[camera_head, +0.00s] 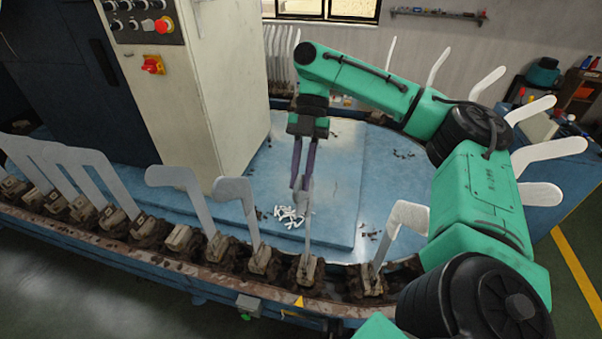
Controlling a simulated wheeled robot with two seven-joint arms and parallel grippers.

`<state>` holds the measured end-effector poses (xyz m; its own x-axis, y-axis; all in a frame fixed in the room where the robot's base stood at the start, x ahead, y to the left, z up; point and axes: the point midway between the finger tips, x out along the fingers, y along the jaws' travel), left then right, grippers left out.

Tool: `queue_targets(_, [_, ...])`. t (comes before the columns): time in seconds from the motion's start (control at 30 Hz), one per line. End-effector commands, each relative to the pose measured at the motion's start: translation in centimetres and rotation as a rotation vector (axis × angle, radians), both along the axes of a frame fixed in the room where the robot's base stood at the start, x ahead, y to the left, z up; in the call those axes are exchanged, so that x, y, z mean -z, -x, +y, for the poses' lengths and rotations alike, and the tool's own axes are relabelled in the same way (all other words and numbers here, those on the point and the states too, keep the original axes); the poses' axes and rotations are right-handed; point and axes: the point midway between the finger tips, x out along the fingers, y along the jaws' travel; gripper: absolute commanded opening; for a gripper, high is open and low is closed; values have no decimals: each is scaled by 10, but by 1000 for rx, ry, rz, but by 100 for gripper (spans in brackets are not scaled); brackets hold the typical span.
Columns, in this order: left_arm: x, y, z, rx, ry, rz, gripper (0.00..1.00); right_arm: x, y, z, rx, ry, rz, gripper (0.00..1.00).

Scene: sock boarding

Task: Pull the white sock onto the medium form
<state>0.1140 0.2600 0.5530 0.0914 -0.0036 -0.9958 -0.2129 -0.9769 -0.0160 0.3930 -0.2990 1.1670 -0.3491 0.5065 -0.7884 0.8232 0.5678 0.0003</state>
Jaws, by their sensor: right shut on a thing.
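My right gripper (301,186) points down from above and is shut on a small pale thing, which looks like the white sock (304,199). It is at the upper end of an upright form (308,238) seen nearly edge-on at the front of the rail. The fingers partly cover this spot, so I cannot tell how far the sock is around the form. A small pile of white pieces (290,216) lies on the blue table just left of it. I cannot tell by size which form is the medium one. My left gripper is not in view.
Flat pale forms stand close on both sides, one on the left (238,195) and one on the right (405,216). More line the curved rail (190,262). A cream cabinet (215,90) rises at the left. The blue tabletop (345,165) behind is mostly clear.

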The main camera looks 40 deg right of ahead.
Motion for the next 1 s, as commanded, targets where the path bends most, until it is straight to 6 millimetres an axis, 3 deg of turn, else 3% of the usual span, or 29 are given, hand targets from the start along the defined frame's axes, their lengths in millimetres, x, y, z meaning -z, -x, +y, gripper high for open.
queue_targets(1.0, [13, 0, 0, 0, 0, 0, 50, 26, 0, 0, 1, 0, 1, 0])
